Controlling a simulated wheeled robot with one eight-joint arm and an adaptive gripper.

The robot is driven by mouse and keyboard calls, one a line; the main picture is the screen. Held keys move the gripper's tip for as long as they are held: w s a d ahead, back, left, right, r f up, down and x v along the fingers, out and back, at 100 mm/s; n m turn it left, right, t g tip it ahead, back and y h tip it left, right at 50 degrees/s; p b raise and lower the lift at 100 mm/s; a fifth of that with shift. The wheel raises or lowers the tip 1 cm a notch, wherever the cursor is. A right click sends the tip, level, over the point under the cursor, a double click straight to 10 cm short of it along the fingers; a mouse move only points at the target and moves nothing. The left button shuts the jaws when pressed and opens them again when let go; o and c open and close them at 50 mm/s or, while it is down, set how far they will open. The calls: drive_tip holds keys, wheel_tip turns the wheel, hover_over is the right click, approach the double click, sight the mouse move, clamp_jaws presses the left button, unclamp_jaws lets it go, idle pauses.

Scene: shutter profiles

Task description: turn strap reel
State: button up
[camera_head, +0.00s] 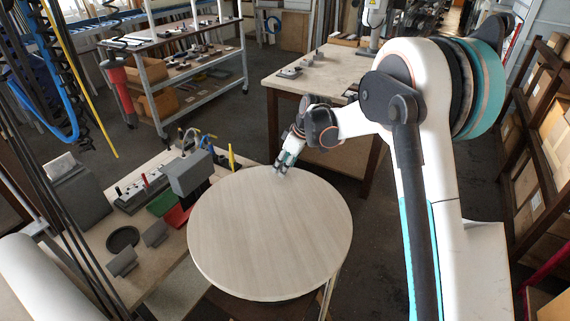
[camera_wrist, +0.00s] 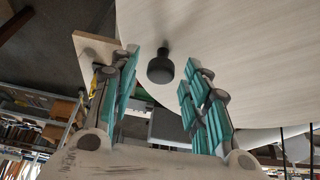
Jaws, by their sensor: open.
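A large round pale wooden disc (camera_head: 270,230), apparently the strap reel, lies in the middle of the head view. It fills the upper part of the wrist view (camera_wrist: 240,40). A dark rounded knob (camera_wrist: 160,70) on a thin stem stands out from its face. My gripper (camera_head: 281,165) is at the disc's far edge in the head view. In the wrist view my gripper (camera_wrist: 164,82) is open, with its teal-padded fingers on either side of the knob and a gap on both sides. The knob cannot be made out in the head view.
A workbench (camera_head: 175,255) with a grey box (camera_head: 188,172), red and green trays and small tools stands close on the disc's left. A wooden table (camera_head: 325,72) stands behind my arm. A shelf trolley (camera_head: 195,65) is at the back left. Open floor lies between.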

drive_tip(key=shift+c, duration=0.5)
clamp_jaws()
